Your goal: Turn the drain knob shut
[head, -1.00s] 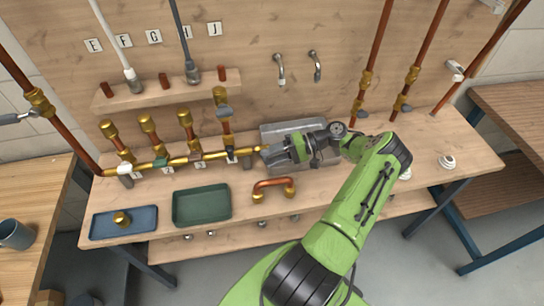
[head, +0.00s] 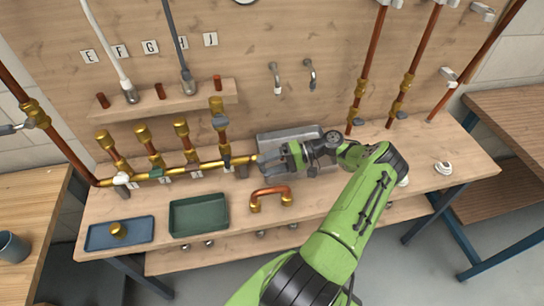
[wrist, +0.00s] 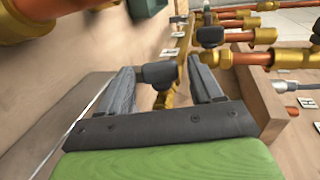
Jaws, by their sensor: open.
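The drain knob, a dark grey knob (wrist: 160,73), shows in the wrist view between my fingers, at the end of the brass manifold (head: 205,167). My gripper (wrist: 162,82) is open, with one finger on each side of the knob. I cannot tell whether either finger touches it. In the head view my gripper (head: 263,166) lies at the right end of the manifold, and its fingers hide the knob there.
A grey metal tray (head: 308,130) lies behind my gripper. A copper U-shaped pipe (head: 271,191), a green tray (head: 199,229) and a blue tray (head: 100,240) lie in front. Brass valves and upright copper pipes (head: 365,70) stand nearby. The bench's right side is mostly clear.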

